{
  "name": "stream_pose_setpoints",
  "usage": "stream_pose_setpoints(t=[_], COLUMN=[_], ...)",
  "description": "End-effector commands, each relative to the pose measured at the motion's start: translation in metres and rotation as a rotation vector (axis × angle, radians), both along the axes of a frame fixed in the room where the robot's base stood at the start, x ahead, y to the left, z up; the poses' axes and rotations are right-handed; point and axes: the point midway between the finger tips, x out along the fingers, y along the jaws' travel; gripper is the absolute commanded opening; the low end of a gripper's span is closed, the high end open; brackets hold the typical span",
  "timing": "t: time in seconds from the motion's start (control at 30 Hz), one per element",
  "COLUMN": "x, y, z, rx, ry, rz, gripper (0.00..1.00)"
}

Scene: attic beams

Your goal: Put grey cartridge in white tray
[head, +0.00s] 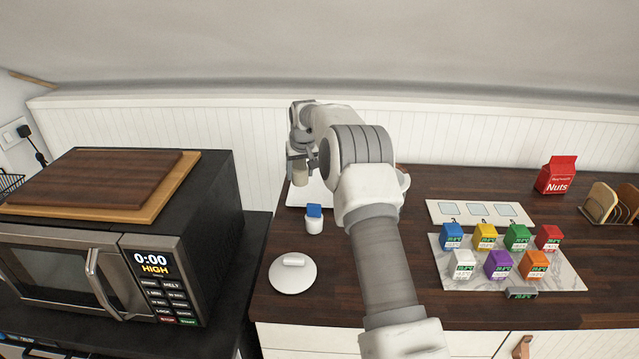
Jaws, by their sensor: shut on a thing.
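My gripper (301,172) is shut on a small pale grey-beige piece (300,178), mostly covered by the fingers; I cannot tell surely that it is the grey cartridge. It hangs above the left part of a flat white tray-like thing (296,197) at the back of the dark counter. My arm hides much of that thing. A small dark grey piece (521,293) lies at the front edge of a marble board (572,281). A white panel with three pale squares (439,213) lies behind that board.
Several coloured boxes, one purple (497,265), stand on the board. A white container with a blue top (314,224) and a round white lid (293,275) are left of my arm. A microwave (110,260) is far left; a red Nuts bag (557,176) is back right.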

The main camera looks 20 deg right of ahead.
Motion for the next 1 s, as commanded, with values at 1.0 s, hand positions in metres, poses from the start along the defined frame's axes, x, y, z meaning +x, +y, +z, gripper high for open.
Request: stream_pose_setpoints(t=[1.0], x=[0.030], y=[-0.064], z=[-0.040], rx=[0.010], ry=[0.003], rz=[-0.068], gripper=[0.00])
